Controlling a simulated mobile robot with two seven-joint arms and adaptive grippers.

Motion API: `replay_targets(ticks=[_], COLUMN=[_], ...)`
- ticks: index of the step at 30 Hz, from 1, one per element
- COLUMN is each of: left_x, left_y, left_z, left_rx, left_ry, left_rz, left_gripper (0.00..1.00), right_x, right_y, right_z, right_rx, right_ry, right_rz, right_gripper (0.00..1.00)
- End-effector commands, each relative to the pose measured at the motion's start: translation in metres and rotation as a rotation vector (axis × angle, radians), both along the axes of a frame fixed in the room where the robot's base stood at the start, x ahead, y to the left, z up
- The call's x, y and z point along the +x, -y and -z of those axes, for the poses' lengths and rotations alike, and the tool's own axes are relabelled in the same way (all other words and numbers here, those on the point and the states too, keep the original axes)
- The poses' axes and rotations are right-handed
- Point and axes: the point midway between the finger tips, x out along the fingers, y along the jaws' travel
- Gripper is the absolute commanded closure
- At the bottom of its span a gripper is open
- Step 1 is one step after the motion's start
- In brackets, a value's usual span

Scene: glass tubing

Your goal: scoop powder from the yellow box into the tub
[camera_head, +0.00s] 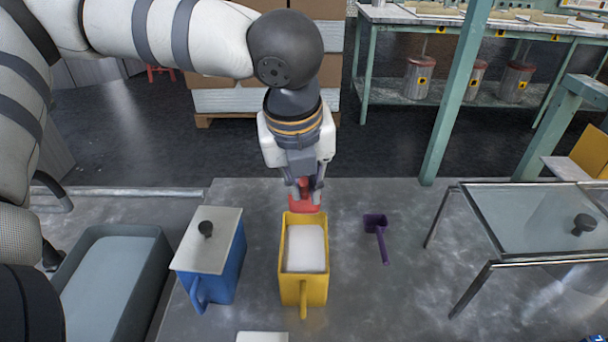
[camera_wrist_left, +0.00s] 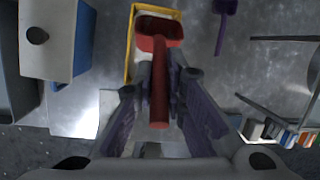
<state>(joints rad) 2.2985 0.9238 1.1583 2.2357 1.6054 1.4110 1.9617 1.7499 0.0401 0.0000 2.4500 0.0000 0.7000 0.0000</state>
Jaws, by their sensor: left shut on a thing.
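The yellow box (camera_head: 291,290) stands open on the grey table and holds white powder (camera_head: 305,248). My left gripper (camera_head: 307,186) is above the far end of the box, shut on a red scoop (camera_head: 305,201). In the left wrist view the scoop's handle (camera_wrist_left: 160,90) runs between the fingers of my left gripper (camera_wrist_left: 165,100), and its bowl overlaps the yellow box (camera_wrist_left: 131,45). The bowl's contents are not clear. A grey tub (camera_head: 152,233) with a pale inside stands at the left. My right gripper is not in view.
A blue box (camera_head: 226,272) with a pale knobbed lid (camera_head: 209,241) stands between tub and yellow box. A purple scoop (camera_head: 380,240) lies right of the yellow box. A metal-framed glass stand (camera_head: 535,220) is at the right. Bare table lies around the purple scoop.

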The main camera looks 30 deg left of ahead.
Motion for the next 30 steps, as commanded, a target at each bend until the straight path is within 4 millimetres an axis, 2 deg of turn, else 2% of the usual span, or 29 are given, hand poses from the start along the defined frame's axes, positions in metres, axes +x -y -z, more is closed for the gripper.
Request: replay_targets(ticks=[30], left_x=[0.000], left_y=[0.000], left_z=[0.051], left_rx=[0.001], left_ry=[-0.001], left_rz=[0.000], left_gripper=[1.00], right_x=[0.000], right_y=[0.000], right_z=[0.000], right_rx=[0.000], right_ry=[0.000], right_rz=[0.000], right_gripper=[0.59])
